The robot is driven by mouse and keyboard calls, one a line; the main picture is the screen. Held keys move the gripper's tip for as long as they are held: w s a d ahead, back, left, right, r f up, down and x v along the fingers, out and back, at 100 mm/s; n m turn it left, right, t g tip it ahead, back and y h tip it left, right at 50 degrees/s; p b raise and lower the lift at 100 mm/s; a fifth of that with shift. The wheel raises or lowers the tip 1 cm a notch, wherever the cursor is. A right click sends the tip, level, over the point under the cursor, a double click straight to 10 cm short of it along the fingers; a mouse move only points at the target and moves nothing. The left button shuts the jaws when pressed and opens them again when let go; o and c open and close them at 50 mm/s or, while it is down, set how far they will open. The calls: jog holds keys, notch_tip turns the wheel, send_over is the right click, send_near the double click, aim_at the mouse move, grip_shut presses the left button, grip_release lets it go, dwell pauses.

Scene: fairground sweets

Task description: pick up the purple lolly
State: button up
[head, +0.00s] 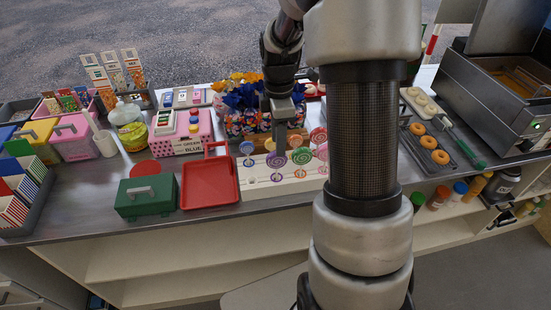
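The purple lolly (276,161) is a round swirled disc in the white lolly stand (259,190), near the middle of the counter. My gripper (281,147) points down from above and its tip overlaps the top of the purple lolly in the head view. I cannot tell whether its fingers touch the lolly or are around it. The fingers are small and seen from behind, so their opening is unclear. A green lolly (301,156) stands close on the right, and a yellow and blue one (247,148) on the left.
Pink lollies (318,136) stand further right. A red tray (209,185) and a green box (146,196) lie to the left. Bags with blue and orange tops (239,97) stand behind. Doughnuts (428,141) sit on a rack beyond my arm.

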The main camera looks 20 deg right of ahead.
aim_at(277, 165)
jog(key=f, duration=0.9)
jog(key=shift+a, duration=0.2)
jog(key=shift+c, duration=0.2)
grip_shut()
